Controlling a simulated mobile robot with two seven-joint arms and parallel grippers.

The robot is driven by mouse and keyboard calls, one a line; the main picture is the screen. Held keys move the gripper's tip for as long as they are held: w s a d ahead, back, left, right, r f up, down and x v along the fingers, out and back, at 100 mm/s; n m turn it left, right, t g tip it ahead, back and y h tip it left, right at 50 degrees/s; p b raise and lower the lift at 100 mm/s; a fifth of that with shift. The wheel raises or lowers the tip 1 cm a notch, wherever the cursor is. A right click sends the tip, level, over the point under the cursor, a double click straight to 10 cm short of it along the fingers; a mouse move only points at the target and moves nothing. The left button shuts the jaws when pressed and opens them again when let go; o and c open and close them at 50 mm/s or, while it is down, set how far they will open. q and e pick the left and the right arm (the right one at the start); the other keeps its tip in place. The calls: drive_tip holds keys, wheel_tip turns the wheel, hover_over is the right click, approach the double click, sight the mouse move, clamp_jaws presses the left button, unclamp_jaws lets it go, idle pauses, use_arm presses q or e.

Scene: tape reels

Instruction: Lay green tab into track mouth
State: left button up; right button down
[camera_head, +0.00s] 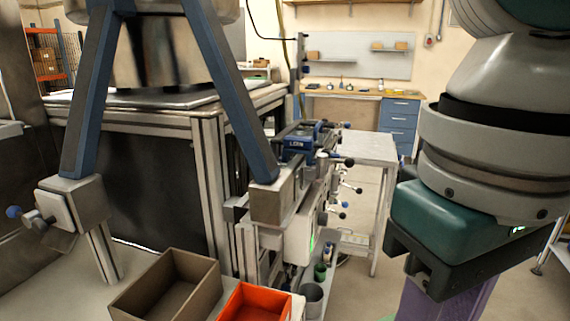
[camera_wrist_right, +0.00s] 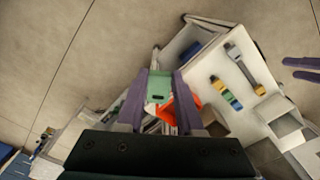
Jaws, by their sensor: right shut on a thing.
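The green tab (camera_wrist_right: 159,87) sits between the two purple fingers of my right gripper (camera_wrist_right: 163,78) in the right wrist view. The gripper is shut on it. In the head view, one purple finger of this gripper (camera_head: 437,304) shows at the bottom right, below its teal body; a sliver of green shows at the bottom edge beside it. Two purple fingertips of my left gripper (camera_wrist_right: 302,70) show apart at the right edge of the wrist view, with nothing seen between them. I cannot make out the track mouth in either view.
A brown open bin (camera_head: 168,290) and an orange bin (camera_head: 255,303) stand at the bottom of the head view. A blue clamp-like device (camera_head: 300,140) sits on the machine's side. A pale table (camera_head: 367,148) stands behind.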

drive_tip(key=w+d+r+m+p, duration=0.1)
drive_tip(key=w+d+r+m, duration=0.1)
drive_tip(key=d+r, duration=0.3)
drive_tip(key=w+d+r+m, duration=0.1)
drive_tip(key=d+r+m, duration=0.15)
drive_tip(key=r, duration=0.55)
drive_tip(key=s+r+p, duration=0.2)
drive_tip(key=r+p, duration=1.3)
drive_tip(key=p, duration=0.2)
drive_tip(key=s+r+p, duration=0.3)
drive_tip(key=r+p, duration=1.3)
drive_tip(key=p, duration=0.1)
drive_tip(key=shift+s+r, duration=0.15)
drive_tip(key=shift+s, duration=0.1)
drive_tip(key=shift+n, duration=0.25)
